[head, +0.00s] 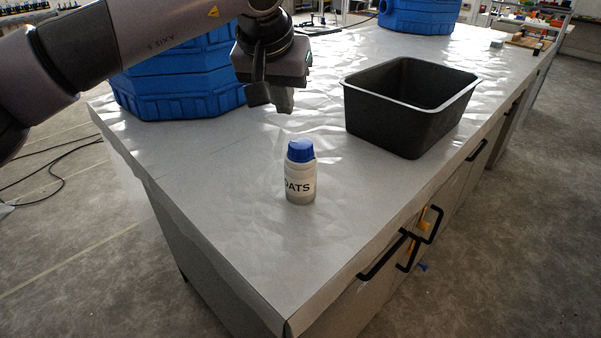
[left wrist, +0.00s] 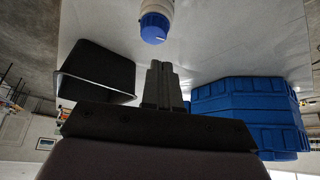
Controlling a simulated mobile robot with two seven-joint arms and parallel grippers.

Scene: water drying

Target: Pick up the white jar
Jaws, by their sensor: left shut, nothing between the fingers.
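The white jar (head: 300,176) stands upright on the grey-white worktop, with a blue cap and dark lettering that reads "OATS" in part. In the left wrist view the jar (left wrist: 155,8) shows at the top edge, its blue cap toward my fingers and its body cut off by the frame. My left gripper (head: 270,100) is above the worktop, behind the jar and a little to its left, apart from it. In the left wrist view its fingers (left wrist: 161,72) are together with nothing between them. My right gripper is in neither view.
A dark open bin (head: 400,128) stands right of the jar; it also shows in the left wrist view (left wrist: 98,72). A blue container (head: 180,88) is at the back left, and another (head: 420,14) is far back. The worktop (head: 230,190) around the jar is clear.

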